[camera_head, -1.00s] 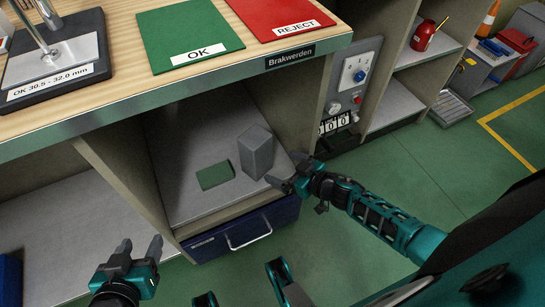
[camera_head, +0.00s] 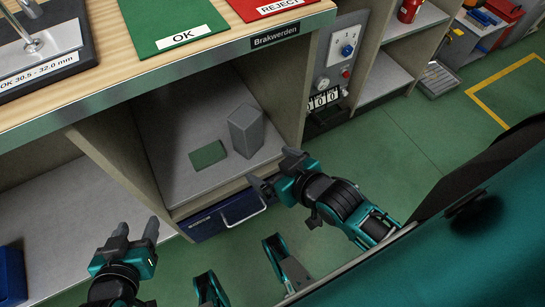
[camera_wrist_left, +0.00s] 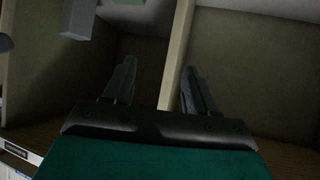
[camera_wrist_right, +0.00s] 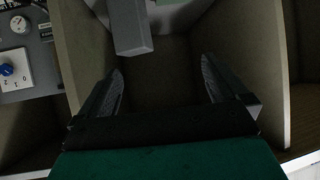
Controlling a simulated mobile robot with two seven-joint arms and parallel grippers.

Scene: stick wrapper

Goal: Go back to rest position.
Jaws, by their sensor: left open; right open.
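My left gripper (camera_head: 134,243) is open and empty at the lower left of the head view, in front of the shelves. My right gripper (camera_head: 278,170) is open and empty in front of the cubby, to the right of a grey block (camera_head: 245,131). A gap shows between this gripper and the block. The block stands upright on the cubby floor (camera_head: 187,180). A green flat piece (camera_head: 208,155) lies to its left. In the right wrist view, the right gripper's fingers (camera_wrist_right: 162,88) are spread, with the grey block (camera_wrist_right: 130,28) beyond them.
The wooden counter (camera_head: 110,70) with its green OK mat (camera_head: 170,22) and red REJECT mat (camera_head: 265,6) overhangs the cubby. A blue drawer (camera_head: 222,213) sits below it. A gauge panel (camera_head: 337,65) stands to the right. The green floor (camera_head: 400,140) at right is clear.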

